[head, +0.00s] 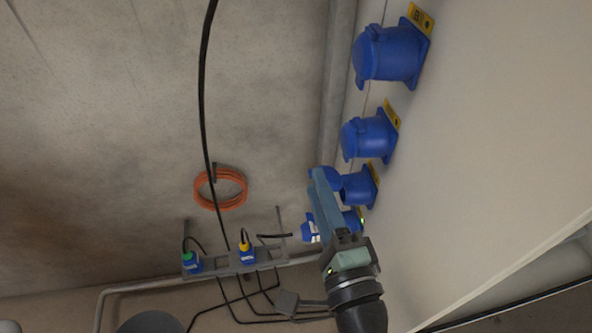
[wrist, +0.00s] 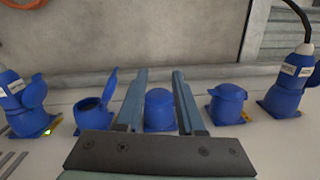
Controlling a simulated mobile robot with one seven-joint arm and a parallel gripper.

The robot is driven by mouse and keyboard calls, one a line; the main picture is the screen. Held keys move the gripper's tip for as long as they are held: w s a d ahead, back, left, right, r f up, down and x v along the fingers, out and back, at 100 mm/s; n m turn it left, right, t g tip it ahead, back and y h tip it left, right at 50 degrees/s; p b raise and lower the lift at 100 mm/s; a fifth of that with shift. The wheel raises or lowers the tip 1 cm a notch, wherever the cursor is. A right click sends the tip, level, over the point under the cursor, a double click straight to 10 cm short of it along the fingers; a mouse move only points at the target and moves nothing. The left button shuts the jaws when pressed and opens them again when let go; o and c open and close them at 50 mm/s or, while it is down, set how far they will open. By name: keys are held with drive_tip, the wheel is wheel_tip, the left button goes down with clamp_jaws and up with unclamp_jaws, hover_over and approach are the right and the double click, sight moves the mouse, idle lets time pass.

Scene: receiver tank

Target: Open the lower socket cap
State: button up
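Blue capped sockets stand in a row on the pale panel. In the wrist view, a middle socket (wrist: 159,110) with its cap down appears between the two fingers of my gripper (wrist: 159,75). The socket to its left (wrist: 93,115) has its cap raised (wrist: 109,85). The socket to its right (wrist: 227,105) has its cap down or nearly so. My gripper is open and empty; whether a finger touches a socket cannot be told. In the head view my gripper (head: 320,178) partly hides the lower sockets (head: 359,187). I cannot tell which one is the lower socket.
Blue plugs sit at both ends of the row in the wrist view, left (wrist: 12,88) and right (wrist: 298,70). The head view shows an orange hose coil (head: 220,188), a black cable (head: 203,90) and a rail with plugs (head: 246,255). Two larger-looking sockets (head: 390,55) (head: 368,136) stand clear above.

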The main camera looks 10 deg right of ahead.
sight(309, 174)
drive_tip(key=s+f+m+h, duration=0.1)
drive_tip(key=s+f+m, duration=0.2)
drive_tip(key=f+m, duration=0.3)
drive_tip(key=shift+n+g, duration=0.4)
drive_tip(key=shift+n, duration=0.2)
drive_tip(key=w, duration=0.4)
drive_tip(key=w+f+p, duration=0.1)
drive_tip(key=w, duration=0.3)
drive_tip(key=w+d, duration=0.1)
drive_tip(key=w, duration=0.3)
drive_tip(key=shift+w+f+p, duration=0.2)
drive_tip(key=shift+w+p, duration=0.15)
drive_tip(key=shift+p, duration=0.05)
clamp_jaws()
